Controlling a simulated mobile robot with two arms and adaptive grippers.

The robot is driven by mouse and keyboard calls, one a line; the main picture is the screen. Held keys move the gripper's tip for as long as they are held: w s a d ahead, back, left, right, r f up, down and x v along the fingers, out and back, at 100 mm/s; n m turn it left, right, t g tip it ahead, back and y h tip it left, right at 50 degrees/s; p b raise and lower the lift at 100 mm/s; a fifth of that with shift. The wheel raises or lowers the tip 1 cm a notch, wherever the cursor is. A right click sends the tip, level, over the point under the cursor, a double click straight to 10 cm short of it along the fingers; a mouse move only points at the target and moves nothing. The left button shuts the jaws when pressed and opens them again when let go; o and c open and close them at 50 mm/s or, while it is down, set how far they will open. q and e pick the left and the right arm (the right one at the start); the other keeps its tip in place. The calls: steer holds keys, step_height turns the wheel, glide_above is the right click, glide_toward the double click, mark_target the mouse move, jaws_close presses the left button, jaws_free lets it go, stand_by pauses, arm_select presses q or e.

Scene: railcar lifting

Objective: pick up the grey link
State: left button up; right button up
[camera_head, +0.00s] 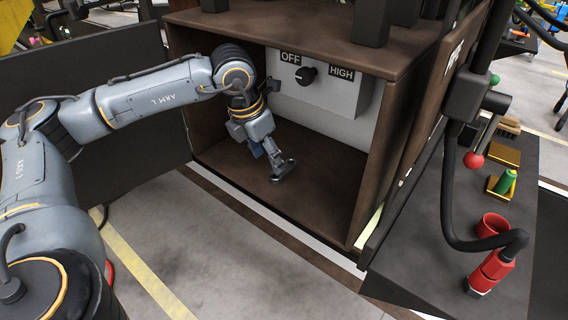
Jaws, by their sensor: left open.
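A grey link (282,168) with a rounded, ring-like end is on the brown floor of the open cabinet (225,165). My left gripper (263,150) reaches down into the cabinet from the left, right at the upper end of the link. Its jaws are open, with a bluish finger on the left side. The gripper partly hides the link's upper end. I cannot tell whether the fingers touch the link. My right gripper is not in view.
A switch box (325,85) with a black knob (306,75), marked OFF and HIGH, is on the cabinet's back wall. Cabinet walls and top surround the left gripper. At right, a dark side table (420,240) carries a red cup (492,225) and a red tool (490,272).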

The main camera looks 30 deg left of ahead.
mark_target(290, 165)
arm_select(q)
steer(key=shift+w+d+r+p, duration=0.1)
steer(key=shift+w+d+p, duration=0.1)
steer(key=shift+w, duration=0.4)
steer(key=shift+w+d+p, duration=0.1)
steer(key=shift+w+d, duration=0.05)
steer(key=shift+w, duration=0.4)
steer(key=shift+w+d, duration=0.1)
steer(key=shift+w, duration=0.2)
steer(key=p+x, duration=0.1)
steer(key=x, duration=0.3)
steer(key=shift+p, duration=0.3)
steer(key=shift+w+f, duration=0.1)
steer(key=shift+f, duration=0.45)
jaws_close()
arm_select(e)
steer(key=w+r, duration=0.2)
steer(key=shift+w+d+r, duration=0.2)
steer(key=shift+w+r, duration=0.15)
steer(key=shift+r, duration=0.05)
